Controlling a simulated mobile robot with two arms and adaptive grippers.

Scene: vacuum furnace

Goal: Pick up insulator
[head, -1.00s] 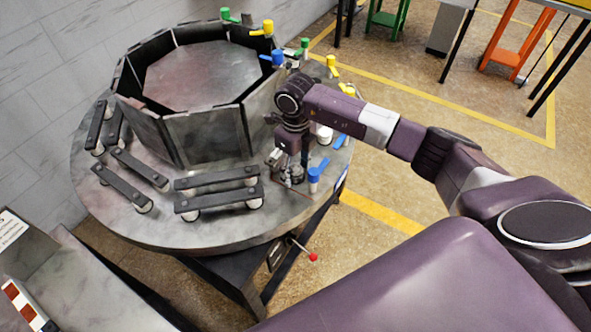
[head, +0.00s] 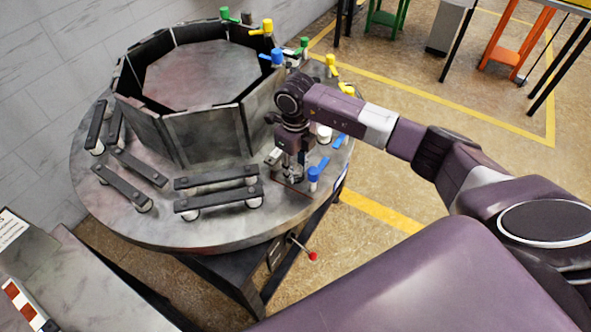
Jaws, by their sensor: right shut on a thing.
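My right gripper (head: 291,176) points down at the front right of the round metal table (head: 240,232). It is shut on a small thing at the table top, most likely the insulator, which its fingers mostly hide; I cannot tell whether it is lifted. A white cylindrical piece (head: 324,132) shows partly behind my right wrist. Similar pale round pieces sit under the dark bars (head: 218,201) at the front of the table. My left gripper is not in view.
A blue-handled clamp (head: 314,177) stands just right of my right gripper. An octagonal ring of grey panels (head: 205,137) stands on the table to the left. More yellow, green and blue clamps (head: 268,28) line the table's far right edge.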

